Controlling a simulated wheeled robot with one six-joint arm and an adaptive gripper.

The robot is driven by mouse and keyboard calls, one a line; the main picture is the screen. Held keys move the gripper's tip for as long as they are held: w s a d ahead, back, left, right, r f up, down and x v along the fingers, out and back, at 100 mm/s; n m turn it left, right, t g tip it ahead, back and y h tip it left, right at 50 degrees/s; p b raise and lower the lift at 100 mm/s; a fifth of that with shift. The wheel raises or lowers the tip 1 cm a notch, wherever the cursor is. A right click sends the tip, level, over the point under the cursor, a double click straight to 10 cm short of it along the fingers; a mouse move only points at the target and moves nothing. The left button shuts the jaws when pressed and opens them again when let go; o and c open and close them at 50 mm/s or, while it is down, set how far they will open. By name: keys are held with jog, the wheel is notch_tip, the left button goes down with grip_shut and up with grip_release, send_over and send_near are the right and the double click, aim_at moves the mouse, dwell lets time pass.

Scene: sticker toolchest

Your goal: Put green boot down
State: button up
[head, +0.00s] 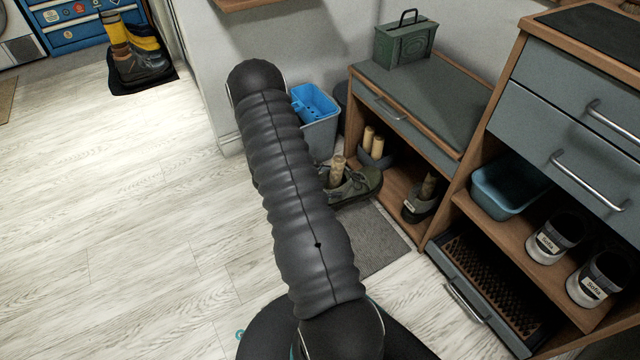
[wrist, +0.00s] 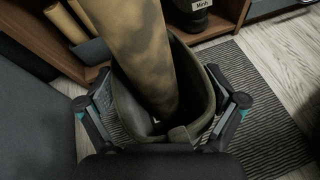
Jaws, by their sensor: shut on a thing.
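The green boot (head: 362,184) is olive green and shows just right of my arm in the head view, low over the grey mat (head: 378,243). A mottled tan roll (head: 337,170) stands up out of it. In the wrist view, the roll (wrist: 145,50) leans inside the boot's open top (wrist: 188,128). My gripper (wrist: 160,105) has a finger on either side of the boot's shaft and is shut on it. My arm hides the gripper in the head view. I cannot tell whether the sole touches the mat.
A drawer cabinet (head: 560,110) stands right.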

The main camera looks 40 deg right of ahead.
aim_at(362, 182)
jog(key=shift+s+d+r, duration=0.5)
jog(key=shift+s+r, duration=0.05)
jog(key=shift+s, duration=0.1)
jog(key=s+d+p, duration=0.2)
jog(key=s+p, duration=0.1)
jog(key=shift+s+f+m+g, duration=0.1)
jog(key=shift+s+m+g, duration=0.1)
jog(key=shift+m+g, duration=0.1)
jog(key=shift+y, duration=0.3)
jog(key=p+x, duration=0.1)
jog(key=x, duration=0.2)
jog(key=p+x, duration=0.1)
jog(key=shift+w+d+f+p, duration=0.2)
jog(key=shift+w+f+p, duration=0.1)
jog(key=shift+f, duration=0.2)
jog(key=w+d, duration=0.1)
jog(key=w+d+f, duration=0.1)
jog(key=d, duration=0.1)
jog(key=shift+d, duration=0.1)
jog(key=s+d+f, duration=0.1)
jog(key=s+d, duration=0.1)
jog(key=d, duration=0.6)
jog(key=s+d+f, duration=0.2)
jog(key=d, duration=0.6)
jog(key=shift+d+f, duration=0.2)
jog(key=shift+f, duration=0.2)
jog(key=o, duration=1.5)
